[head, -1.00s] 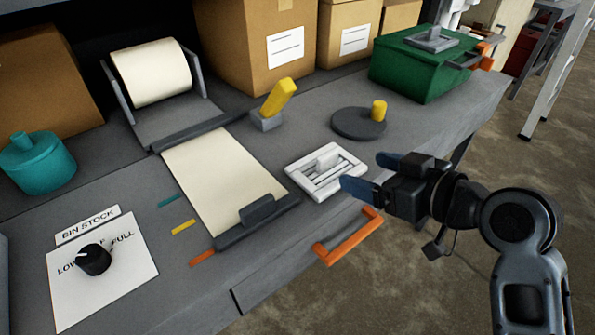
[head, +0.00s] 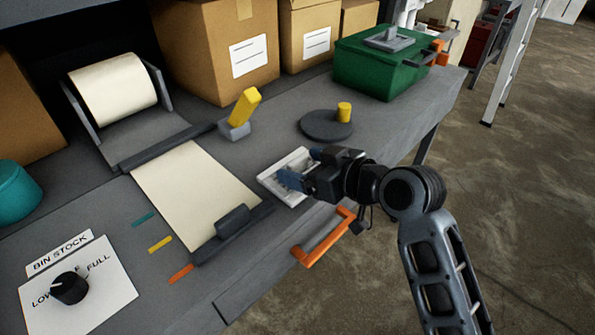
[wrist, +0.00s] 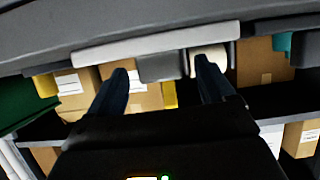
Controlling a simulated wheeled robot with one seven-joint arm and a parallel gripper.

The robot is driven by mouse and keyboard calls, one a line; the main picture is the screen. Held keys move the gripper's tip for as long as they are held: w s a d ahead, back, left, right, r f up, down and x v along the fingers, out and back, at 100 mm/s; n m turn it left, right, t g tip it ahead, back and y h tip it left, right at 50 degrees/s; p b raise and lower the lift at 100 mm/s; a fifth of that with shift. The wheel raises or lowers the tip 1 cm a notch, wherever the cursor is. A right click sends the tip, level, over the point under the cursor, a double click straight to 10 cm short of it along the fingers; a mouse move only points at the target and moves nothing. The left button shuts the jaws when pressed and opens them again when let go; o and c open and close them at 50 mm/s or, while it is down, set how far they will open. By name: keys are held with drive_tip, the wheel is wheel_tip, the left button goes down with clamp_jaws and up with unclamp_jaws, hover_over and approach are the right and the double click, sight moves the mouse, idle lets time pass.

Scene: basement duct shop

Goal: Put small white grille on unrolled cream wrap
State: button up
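The small white grille (head: 271,181) lies on the grey bench, right of the cream wrap, partly hidden behind my gripper (head: 298,168) in the head view. In the wrist view, which looks upside down, the grille shows edge-on as a pale bar (wrist: 155,46). Its raised grey-looking tab (wrist: 160,67) appears between my two spread fingers (wrist: 162,73), with gaps on both sides. My gripper is open; I cannot tell whether it touches the grille. The unrolled cream wrap (head: 192,190) lies flat from its roll (head: 114,88) to a dark end bar (head: 236,233).
A yellow-handled block (head: 240,112) and a round dark disc with a yellow knob (head: 326,125) stand behind the grille. A green box (head: 380,67) is at the right, cardboard boxes (head: 225,45) at the back. An orange handle (head: 322,240) sticks out at the front edge.

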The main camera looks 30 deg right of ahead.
drive_tip(key=c, duration=1.3)
drive_tip(key=shift+r, duration=0.5)
drive_tip(key=r, duration=0.2)
drive_tip(key=d+r, duration=0.1)
drive_tip(key=shift+s+r, duration=0.2)
drive_tip(key=shift+r, duration=0.2)
drive_tip(key=s+d+r+b, duration=0.1)
drive_tip(key=s+d+r, duration=0.45)
drive_tip(key=d, duration=0.25)
drive_tip(key=n+g+y+b, duration=0.3)
drive_tip(key=n+y+b, duration=0.2)
hover_over(244, 189)
drive_tip(key=f, duration=0.5)
drive_tip(key=shift+d+f, duration=0.15)
drive_tip(key=shift+d, duration=0.05)
drive_tip(key=shift+a+f+h, duration=0.15)
drive_tip(key=shift+h, duration=0.15)
drive_tip(key=shift+f+m+t, duration=0.3)
drive_tip(key=shift+f, duration=1.65)
